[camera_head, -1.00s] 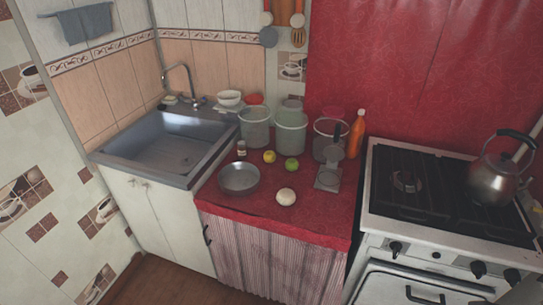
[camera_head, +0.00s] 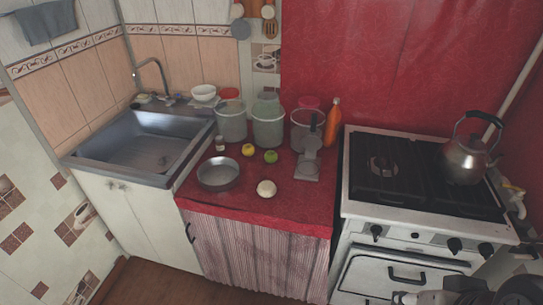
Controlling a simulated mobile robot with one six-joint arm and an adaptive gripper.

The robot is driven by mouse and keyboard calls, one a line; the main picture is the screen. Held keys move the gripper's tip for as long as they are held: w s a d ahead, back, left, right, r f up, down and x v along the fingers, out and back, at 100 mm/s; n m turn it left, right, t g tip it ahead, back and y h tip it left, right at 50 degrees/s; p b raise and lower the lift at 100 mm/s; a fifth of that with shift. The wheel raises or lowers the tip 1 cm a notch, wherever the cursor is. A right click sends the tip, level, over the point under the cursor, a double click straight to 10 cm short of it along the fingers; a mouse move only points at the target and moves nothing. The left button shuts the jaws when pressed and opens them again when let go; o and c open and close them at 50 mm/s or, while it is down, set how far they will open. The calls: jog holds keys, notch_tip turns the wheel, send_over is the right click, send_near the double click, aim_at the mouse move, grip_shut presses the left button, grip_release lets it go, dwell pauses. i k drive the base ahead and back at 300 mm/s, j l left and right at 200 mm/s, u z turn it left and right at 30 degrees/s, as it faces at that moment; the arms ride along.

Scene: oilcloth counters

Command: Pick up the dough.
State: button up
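The dough (camera_head: 266,188) is a small pale, round ball. It lies on the red oilcloth counter (camera_head: 290,212), near the front edge and right of a shallow metal pan (camera_head: 217,185). Nothing touches or covers it. Dark and grey parts of my arm show at the bottom right corner, in front of the stove and well away from the dough. I cannot make out my gripper's fingers there.
A yellow fruit (camera_head: 248,150), a green fruit (camera_head: 271,156) and a grey scale-like device (camera_head: 308,167) lie behind the dough. Several pots and an orange bottle (camera_head: 333,122) stand at the back. The sink (camera_head: 140,150) is left, the stove (camera_head: 352,190) with a kettle (camera_head: 465,158) right.

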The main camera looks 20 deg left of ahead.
aim_at(266, 189)
jog(key=i+j, duration=0.15)
jog(key=j, duration=0.25)
jog(key=i+j, duration=0.1)
jog(key=j, duration=0.3)
jog(key=i+j, duration=0.15)
jog(key=j, duration=0.25)
jog(key=i+j, duration=0.15)
jog(key=j, duration=0.25)
jog(key=i+j, duration=0.1)
jog(key=j, duration=0.3)
jog(key=i+j, duration=0.15)
jog(key=j, duration=0.2)
jog(key=i+j, duration=0.15)
jog(key=j, duration=0.25)
jog(key=i+j, duration=0.1)
jog(key=j, duration=0.3)
